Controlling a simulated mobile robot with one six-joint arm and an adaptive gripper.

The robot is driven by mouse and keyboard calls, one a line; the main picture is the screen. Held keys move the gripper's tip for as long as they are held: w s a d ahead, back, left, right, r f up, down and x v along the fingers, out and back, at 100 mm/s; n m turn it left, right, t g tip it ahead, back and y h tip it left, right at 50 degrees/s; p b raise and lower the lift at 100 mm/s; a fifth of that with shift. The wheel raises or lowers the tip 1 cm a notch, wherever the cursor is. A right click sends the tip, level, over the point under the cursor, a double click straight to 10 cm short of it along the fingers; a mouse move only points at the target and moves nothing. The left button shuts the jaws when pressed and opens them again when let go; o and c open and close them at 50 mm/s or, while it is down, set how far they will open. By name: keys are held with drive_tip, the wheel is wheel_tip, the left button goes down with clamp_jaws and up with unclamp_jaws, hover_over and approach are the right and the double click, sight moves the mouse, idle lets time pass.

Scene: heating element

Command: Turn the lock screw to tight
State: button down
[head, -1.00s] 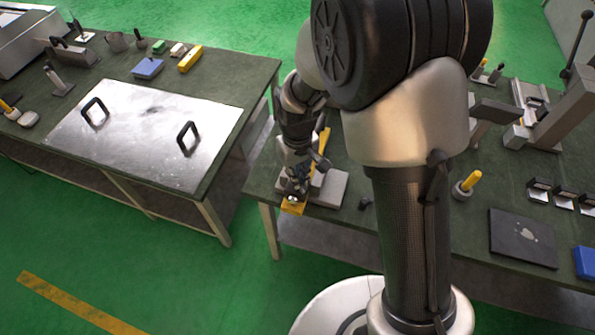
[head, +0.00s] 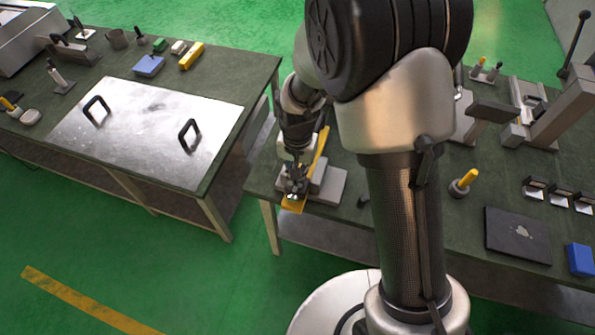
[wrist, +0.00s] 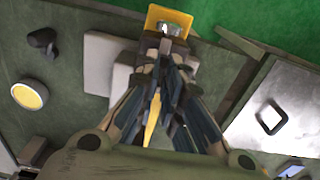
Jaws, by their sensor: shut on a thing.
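My gripper (head: 297,183) points down over a grey fixture (head: 331,186) with a yellow bar (head: 320,147) near the front left corner of the right bench. In the wrist view the fingers of my gripper (wrist: 168,50) are close together, pinched at the yellow end piece (wrist: 168,17). A small metallic part (wrist: 170,28), which looks like the lock screw, shows at the fingertips. The fingers hide most of it, so its angle cannot be told.
A small dark knob (head: 363,201) stands right of the fixture. A grey post with a yellow top (head: 463,183), a dark plate (head: 517,236) and a blue block (head: 580,259) are further right. The left bench holds a metal plate with two handles (head: 150,130).

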drive_tip(key=shift+m, duration=0.3)
drive_tip(key=c, duration=1.7)
unclamp_jaws()
wheel_tip(320, 180, up, 12)
drive_tip(key=shift+r, duration=0.1)
